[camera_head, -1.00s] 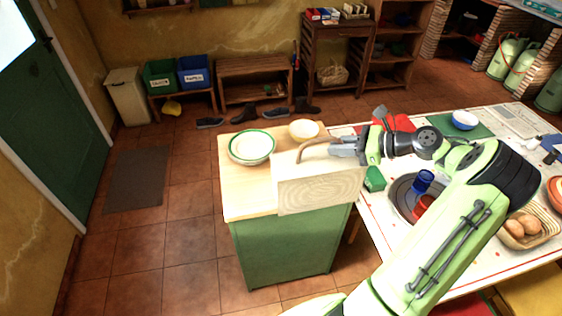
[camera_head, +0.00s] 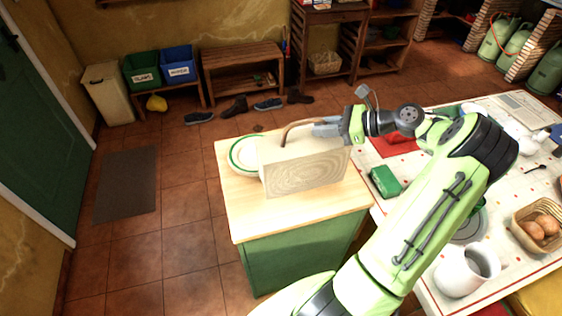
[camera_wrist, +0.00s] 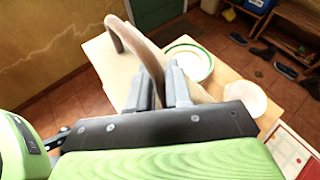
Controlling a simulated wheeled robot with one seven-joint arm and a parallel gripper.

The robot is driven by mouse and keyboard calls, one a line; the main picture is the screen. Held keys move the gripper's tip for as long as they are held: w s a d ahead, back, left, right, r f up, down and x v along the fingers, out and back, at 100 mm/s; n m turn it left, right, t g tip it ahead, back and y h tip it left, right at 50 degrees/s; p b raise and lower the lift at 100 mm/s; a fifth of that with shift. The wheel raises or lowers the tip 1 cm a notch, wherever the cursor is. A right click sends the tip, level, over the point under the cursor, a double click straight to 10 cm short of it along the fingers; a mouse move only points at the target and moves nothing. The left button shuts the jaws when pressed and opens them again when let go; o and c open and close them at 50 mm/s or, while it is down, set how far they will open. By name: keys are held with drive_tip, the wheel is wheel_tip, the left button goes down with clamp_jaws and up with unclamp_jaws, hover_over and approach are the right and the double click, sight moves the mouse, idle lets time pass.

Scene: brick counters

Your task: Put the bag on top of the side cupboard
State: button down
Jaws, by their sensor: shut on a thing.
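The bag (camera_head: 305,172) is pale, box-shaped and wood-grained, with a curved brown handle (camera_head: 298,126). My gripper (camera_head: 322,130) is shut on the handle. In the wrist view the handle (camera_wrist: 130,40) runs between the fingers of my gripper (camera_wrist: 160,88). The side cupboard (camera_head: 300,252) is green with a light wooden top (camera_head: 250,222). The bag is upright over that top; I cannot tell whether its underside touches it. A white plate with a green rim (camera_head: 243,155) lies on the top at the back left, partly hidden by the bag.
A white bowl (camera_wrist: 246,98) shows in the wrist view, beside the plate. The front of the cupboard top is clear. A table (camera_head: 427,292) stands to the right, with a green box (camera_head: 385,181), a white jug (camera_head: 466,270) and a bread basket (camera_head: 540,226).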

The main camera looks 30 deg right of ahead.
wheel_tip(320, 180, down, 10)
drive_tip(key=b, duration=0.3)
drive_tip(key=c, duration=1)
unclamp_jaws()
drive_tip(key=shift+s+r, duration=0.1)
drive_tip(key=shift+s, duration=0.05)
drive_tip(key=shift+c, duration=0.2)
